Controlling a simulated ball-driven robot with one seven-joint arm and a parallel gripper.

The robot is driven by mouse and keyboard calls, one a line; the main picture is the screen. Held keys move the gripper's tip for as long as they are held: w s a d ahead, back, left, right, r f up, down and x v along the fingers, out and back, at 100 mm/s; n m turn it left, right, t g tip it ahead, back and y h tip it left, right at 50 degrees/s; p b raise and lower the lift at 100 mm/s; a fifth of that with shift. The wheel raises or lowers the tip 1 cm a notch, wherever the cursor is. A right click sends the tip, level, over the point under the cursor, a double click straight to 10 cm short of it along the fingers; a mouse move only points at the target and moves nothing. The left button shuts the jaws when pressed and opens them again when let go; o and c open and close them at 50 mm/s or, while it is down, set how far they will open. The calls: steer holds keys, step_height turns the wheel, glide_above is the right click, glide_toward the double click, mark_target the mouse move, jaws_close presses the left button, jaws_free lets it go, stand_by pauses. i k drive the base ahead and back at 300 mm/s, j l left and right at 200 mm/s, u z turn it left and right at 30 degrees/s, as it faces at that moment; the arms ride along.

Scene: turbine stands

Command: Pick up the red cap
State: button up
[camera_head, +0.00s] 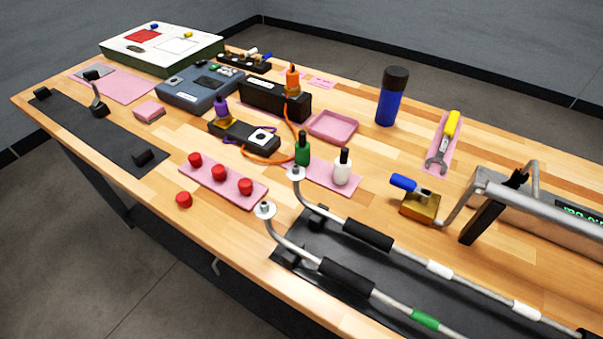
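Several red caps show in the head view near the table's front left edge. Three red caps stand in a row on a pink tray: the left one (195,159), the middle one (218,172) and the right one (246,186). Another red cap (184,200) sits off the tray, directly on the wood in front of it. The pink tray (207,187) lies slanted along the table edge. My gripper is not in this view.
Metal tubes with black grips (346,279) lie on a dark mat right of the caps. Green (303,150) and white (342,168) bottles stand behind. A black box (244,137) with an orange cable lies behind the tray. A dark strip (92,137) is at left.

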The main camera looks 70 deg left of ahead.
mark_target(245, 186)
steer(key=u, duration=1.75)
steer(key=j, duration=0.35)
steer(key=k, duration=0.05)
